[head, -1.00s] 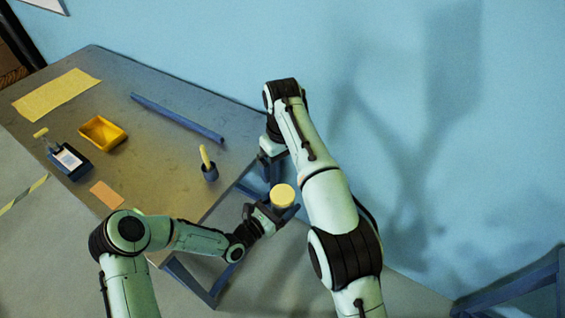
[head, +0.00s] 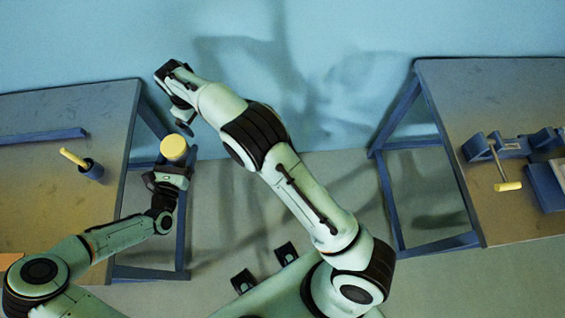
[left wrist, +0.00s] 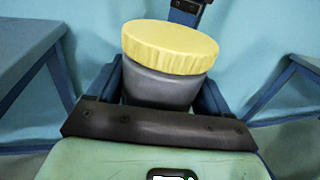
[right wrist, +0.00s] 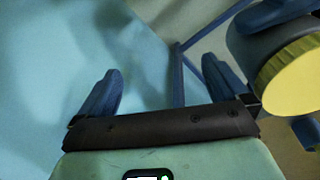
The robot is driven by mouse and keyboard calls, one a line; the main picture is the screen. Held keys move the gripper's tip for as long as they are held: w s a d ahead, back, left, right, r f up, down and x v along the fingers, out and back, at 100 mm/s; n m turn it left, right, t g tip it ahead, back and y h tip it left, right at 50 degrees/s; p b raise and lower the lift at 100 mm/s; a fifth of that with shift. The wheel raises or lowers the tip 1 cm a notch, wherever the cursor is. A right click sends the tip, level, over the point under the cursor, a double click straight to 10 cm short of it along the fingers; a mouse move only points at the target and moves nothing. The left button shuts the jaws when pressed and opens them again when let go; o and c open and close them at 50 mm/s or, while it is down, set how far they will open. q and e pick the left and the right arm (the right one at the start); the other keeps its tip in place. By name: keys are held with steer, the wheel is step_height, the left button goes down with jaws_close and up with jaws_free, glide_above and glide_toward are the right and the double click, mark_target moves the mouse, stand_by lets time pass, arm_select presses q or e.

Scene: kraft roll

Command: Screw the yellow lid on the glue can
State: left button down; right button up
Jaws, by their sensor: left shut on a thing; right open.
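The glue can (left wrist: 160,88) is a grey cylinder, and the yellow lid (left wrist: 170,45) sits on its top. My left gripper (head: 168,172) is shut on the can and holds it upright in the gap beside the left table; the lid also shows in the head view (head: 174,148). Whether the lid is screwed tight cannot be told. My right gripper (right wrist: 165,92) is open and empty. In the head view it is above and close to the can. In the right wrist view the lid (right wrist: 295,80) is beside the right finger, not between the fingers.
The right table (head: 500,90) holds a blue vise (head: 505,147) and a blue box (head: 545,187). Open floor lies between the tables.

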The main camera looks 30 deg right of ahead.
arm_select(q)
steer(key=shift+r, duration=0.1)
arm_select(e)
steer(key=s+d+f+m+g+y, duration=0.15)
steer(key=s+d+f, duration=0.25)
steer(key=s+f, duration=0.6)
steer(key=s+d+f+m+g+y, duration=0.1)
steer(key=s+d+f+m, duration=0.4)
steer(key=f, duration=0.8)
steer(key=s+a+f+m+y, duration=0.1)
steer(key=s, duration=1.2)
steer(key=s+a+f+m, duration=0.1)
steer(key=s+f+m, duration=0.1)
steer(key=s, duration=1)
steer(key=shift+s+a+y, duration=0.25)
steer(key=shift+s+y, duration=0.1)
arm_select(q)
steer(key=s+a+n+t+y, duration=0.2)
steer(key=s+a+n+y, duration=0.1)
steer(key=a+n+y, duration=0.1)
steer(key=s+a+f+n+t+y, duration=0.1)
steer(key=s+a+n+t+y, duration=0.1)
steer(key=a+y, duration=0.5)
steer(key=shift+s+a+n+y, duration=0.3)
steer(key=shift+s+a+n, duration=0.15)
steer(key=shift+a+n, duration=0.7)
